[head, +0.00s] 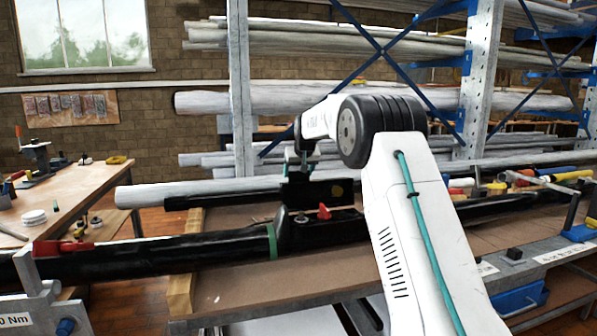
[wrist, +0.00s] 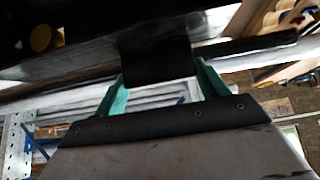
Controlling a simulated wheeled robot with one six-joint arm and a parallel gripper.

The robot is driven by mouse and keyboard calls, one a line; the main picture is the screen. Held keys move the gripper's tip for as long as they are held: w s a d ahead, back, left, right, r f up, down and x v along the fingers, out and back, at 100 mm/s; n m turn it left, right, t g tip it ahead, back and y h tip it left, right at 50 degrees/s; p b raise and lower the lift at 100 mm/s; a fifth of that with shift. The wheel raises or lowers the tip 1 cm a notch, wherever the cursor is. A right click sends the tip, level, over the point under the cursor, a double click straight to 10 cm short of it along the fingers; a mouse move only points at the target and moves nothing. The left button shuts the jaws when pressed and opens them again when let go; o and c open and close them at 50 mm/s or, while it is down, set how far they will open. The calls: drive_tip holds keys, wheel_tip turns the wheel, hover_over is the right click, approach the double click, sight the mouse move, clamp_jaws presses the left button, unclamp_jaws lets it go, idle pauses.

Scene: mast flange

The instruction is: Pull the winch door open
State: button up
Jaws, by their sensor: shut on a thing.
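The winch door appears to be the dark, flat panel (head: 328,190) with a yellowish disc, standing up above the black winch housing (head: 325,228) on the mast. My gripper (head: 299,168) is at the panel's upper left edge. In the wrist view, the teal fingers of my gripper (wrist: 160,72) are on either side of a black tab (wrist: 158,55) and shut on it. The dark panel (wrist: 75,28) fills the upper left there. The tab's join to the panel is in shadow, and my arm hides what lies right of the housing.
The long black mast (head: 150,256) lies across a wooden bench (head: 240,297). A rack with long pale tubes (head: 330,45) stands behind. A workbench (head: 70,203) with tools is at left.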

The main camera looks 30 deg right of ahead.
drive_tip(key=shift+w+r, duration=0.15)
drive_tip(key=shift+r, duration=0.05)
drive_tip(key=o, duration=1.3)
drive_tip(key=shift+o, duration=0.4)
drive_tip(key=shift+f, duration=0.1)
drive_tip(key=v, duration=0.8)
drive_tip(key=shift+f, duration=0.1)
